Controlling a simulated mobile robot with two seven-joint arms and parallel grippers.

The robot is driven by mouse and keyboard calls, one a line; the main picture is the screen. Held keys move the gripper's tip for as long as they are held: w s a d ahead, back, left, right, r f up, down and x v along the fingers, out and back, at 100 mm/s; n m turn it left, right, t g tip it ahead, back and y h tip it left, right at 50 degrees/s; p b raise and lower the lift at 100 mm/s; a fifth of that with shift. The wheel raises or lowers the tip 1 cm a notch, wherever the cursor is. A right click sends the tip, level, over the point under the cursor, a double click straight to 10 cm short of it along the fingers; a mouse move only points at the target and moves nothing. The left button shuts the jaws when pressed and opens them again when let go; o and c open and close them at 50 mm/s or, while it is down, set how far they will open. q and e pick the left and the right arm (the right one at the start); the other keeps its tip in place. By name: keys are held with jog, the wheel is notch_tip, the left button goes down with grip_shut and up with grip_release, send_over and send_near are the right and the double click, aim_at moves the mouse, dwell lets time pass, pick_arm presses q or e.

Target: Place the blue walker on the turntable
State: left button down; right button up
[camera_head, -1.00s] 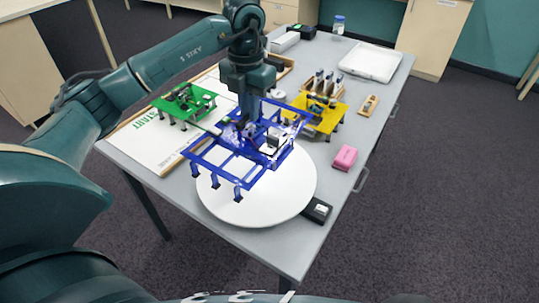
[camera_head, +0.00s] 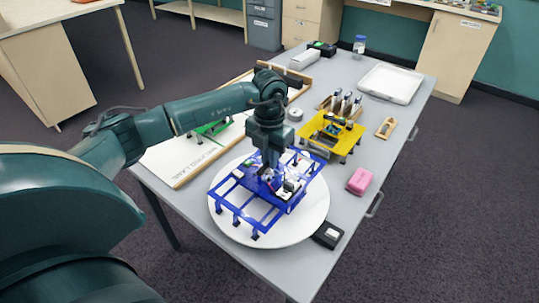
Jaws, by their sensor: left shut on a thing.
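The blue walker (camera_head: 243,206) is a flat blue frame with short legs and small electronic parts on top. It is upright over the white round turntable (camera_head: 309,218) at the near end of the table. Its near legs look close to the disc; I cannot tell whether they touch it. My left gripper (camera_head: 270,172) points down at the walker's middle and is shut on it; the fingertips are partly hidden by the walker's parts. My right gripper is not in view.
A yellow walker (camera_head: 350,139) stands behind the turntable, and a green walker (camera_head: 213,128) stands on the white lane board (camera_head: 165,160), partly behind my arm. A pink block (camera_head: 359,181) and a black box (camera_head: 328,235) lie right of the turntable. A white tray (camera_head: 391,84) is at the far end.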

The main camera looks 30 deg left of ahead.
pick_arm(q)
jog(key=c, duration=1.5)
grip_release()
jog(key=shift+c, duration=0.2)
jog(key=shift+o, duration=0.4)
